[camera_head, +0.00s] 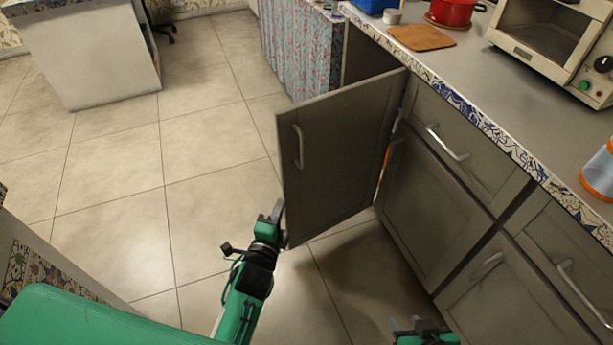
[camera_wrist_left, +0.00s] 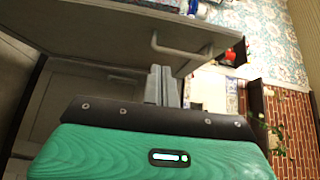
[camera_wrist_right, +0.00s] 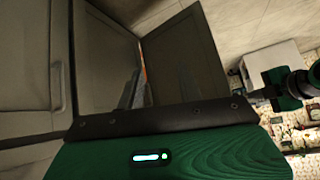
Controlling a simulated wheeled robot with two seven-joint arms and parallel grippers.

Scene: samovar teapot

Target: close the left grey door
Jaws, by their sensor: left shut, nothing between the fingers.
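The grey door (camera_head: 335,165) stands open, swung out from the counter's left end, with its pale handle (camera_head: 299,147) near the free edge. My left gripper (camera_head: 279,210) is shut and empty at the lower free edge of the door; whether it touches is unclear. In the left wrist view its closed fingers (camera_wrist_left: 160,85) are close to the door (camera_wrist_left: 90,30), below the handle (camera_wrist_left: 180,48). My right gripper (camera_head: 420,328) is at the bottom edge of the head view, partly cut off; its fingertips are not clear. The door also shows in the right wrist view (camera_wrist_right: 185,60).
Closed grey drawers and doors (camera_head: 430,200) line the counter to the right. The counter top (camera_head: 470,75) holds a red pot (camera_head: 452,12), a wooden board (camera_head: 421,37) and a toaster oven (camera_head: 550,45). The tiled floor (camera_head: 200,150) left of the door is clear.

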